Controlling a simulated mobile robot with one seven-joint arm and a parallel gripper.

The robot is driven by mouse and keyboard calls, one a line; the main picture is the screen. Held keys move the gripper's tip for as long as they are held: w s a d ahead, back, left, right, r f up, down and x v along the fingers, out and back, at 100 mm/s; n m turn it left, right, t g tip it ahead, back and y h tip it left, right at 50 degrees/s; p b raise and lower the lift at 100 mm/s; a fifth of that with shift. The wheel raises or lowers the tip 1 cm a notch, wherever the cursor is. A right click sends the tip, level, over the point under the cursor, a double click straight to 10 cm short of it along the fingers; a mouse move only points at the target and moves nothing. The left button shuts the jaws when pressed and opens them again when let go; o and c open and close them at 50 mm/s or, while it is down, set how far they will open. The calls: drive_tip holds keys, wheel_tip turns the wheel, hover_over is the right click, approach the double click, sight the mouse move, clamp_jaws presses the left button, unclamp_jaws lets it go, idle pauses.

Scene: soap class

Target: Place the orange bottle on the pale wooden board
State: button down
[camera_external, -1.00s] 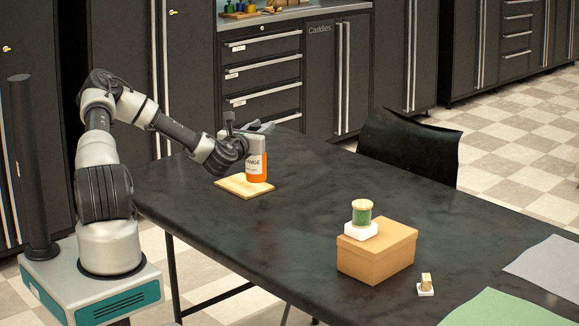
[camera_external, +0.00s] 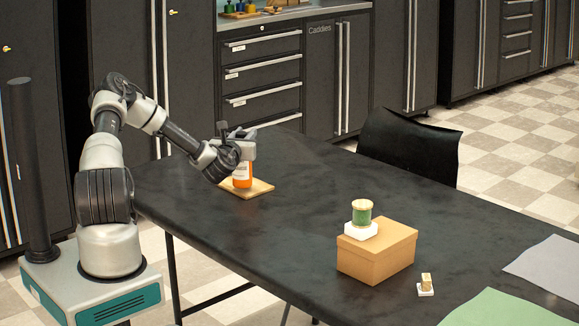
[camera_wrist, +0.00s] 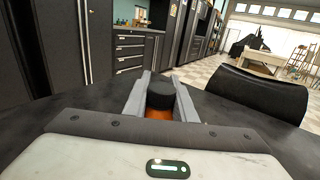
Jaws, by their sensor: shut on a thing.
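The orange bottle (camera_external: 243,179) is upright over the pale wooden board (camera_external: 262,188) at the far left part of the dark table. Its lower part is seen against the board; I cannot tell whether its base touches the wood. My gripper (camera_external: 242,150) is shut on the upper part of the bottle and hides its top in the external view. In the wrist view the bottle's black cap (camera_wrist: 160,96) shows between the two grey fingers of my gripper (camera_wrist: 160,92), with a bit of orange below it.
A cardboard box (camera_external: 376,252) stands further right, with a green spool-like item (camera_external: 361,213) on a white block on it. A small stamp-like item (camera_external: 426,284) and green (camera_external: 510,309) and grey sheets lie near the right. A black chair (camera_external: 410,150) stands behind the table.

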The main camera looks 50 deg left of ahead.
drive_tip(key=shift+f, duration=0.55)
drive_tip(key=shift+f, duration=0.15)
drive_tip(key=c, duration=1.5)
unclamp_jaws()
drive_tip(key=shift+o, duration=0.2)
drive_tip(key=p+v, duration=0.1)
drive_tip(key=v, duration=1.1)
